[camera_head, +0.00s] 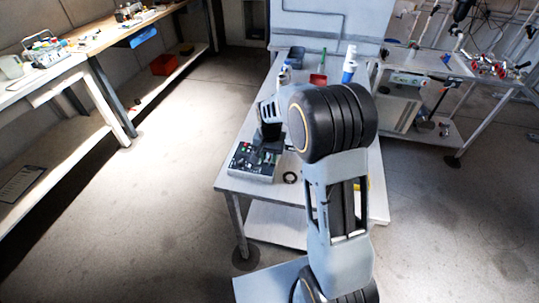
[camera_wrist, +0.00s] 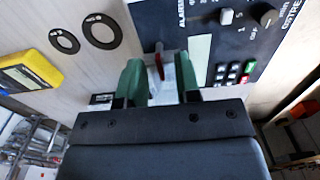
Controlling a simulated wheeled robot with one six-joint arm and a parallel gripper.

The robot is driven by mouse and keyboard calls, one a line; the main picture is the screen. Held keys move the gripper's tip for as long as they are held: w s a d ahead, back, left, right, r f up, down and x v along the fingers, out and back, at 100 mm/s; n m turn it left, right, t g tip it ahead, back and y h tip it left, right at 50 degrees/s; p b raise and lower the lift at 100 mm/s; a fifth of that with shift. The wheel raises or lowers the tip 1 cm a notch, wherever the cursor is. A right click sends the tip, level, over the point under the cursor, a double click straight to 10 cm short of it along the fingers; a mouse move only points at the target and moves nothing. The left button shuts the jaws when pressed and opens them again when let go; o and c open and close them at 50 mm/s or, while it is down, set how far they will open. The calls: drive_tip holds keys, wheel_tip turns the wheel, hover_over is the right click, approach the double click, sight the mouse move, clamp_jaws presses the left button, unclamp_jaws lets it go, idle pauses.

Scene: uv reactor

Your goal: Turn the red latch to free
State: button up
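The red latch (camera_wrist: 158,64) is a thin dark red lever on a pale plate at the edge of the black control panel (camera_wrist: 216,28), in the wrist view. My gripper (camera_wrist: 159,75) has green fingertips, set apart on both sides of the latch. There is a visible gap between each finger and the latch, so the gripper is open around it. In the head view the control panel (camera_head: 246,168) sits on the near left of the grey table (camera_head: 225,183). My arm hides the latch there.
The panel carries dark knobs (camera_wrist: 268,17) and several small buttons (camera_wrist: 233,72). Two black rings (camera_wrist: 99,31) and a yellow meter (camera_wrist: 28,72) lie to the left in the wrist view. A blue-and-white bottle (camera_head: 349,66) and a red item (camera_head: 318,79) stand farther back on the table.

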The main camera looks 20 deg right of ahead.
drive_tip(key=shift+c, duration=0.2)
clamp_jaws()
idle(0.3)
drive_tip(key=n, duration=0.4)
drive_tip(key=shift+a+n+b, duration=0.1)
drive_tip(key=shift+n+b, duration=0.25)
drive_tip(key=shift+n, duration=0.05)
drive_tip(key=n, duration=0.4)
drive_tip(key=shift+n, duration=0.3)
drive_tip(key=n+b, duration=0.1)
drive_tip(key=n, duration=0.3)
drive_tip(key=shift+a, duration=0.1)
drive_tip(key=shift+n, duration=2.3)
